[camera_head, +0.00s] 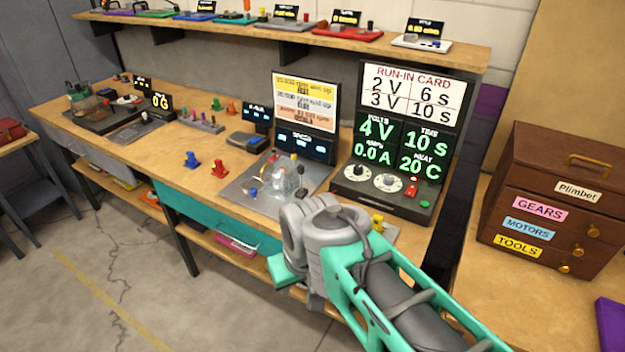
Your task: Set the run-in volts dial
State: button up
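The run-in unit (433,160) is a black upright panel at the right end of the bench. Its display reads VOLTS 4 V, TIME 10 s, 0.0 A and HEAT 20 C. A white dial (357,172), on the left below the volts readout, and a second white dial (388,182) to its right sit on the unit's base. Their pointer marks are too small to read. The run-in card (417,93) above shows 2 V 6 s and 3 V 10 s. My arm's grey and teal end is in front of and below the dials, apart in the picture; my gripper's fingertips are not visible.
A red switch (411,190) stands right of the dials. A grey plate (262,190) with small parts and a chart screen (305,105) are to the left. A brown drawer chest (550,195) stands on the right. Some bare bench top lies left of the plate.

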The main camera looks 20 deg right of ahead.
aim_at(358, 169)
jog(key=u, duration=0.35)
jog(key=i, duration=1.35)
jog(key=z, duration=0.05)
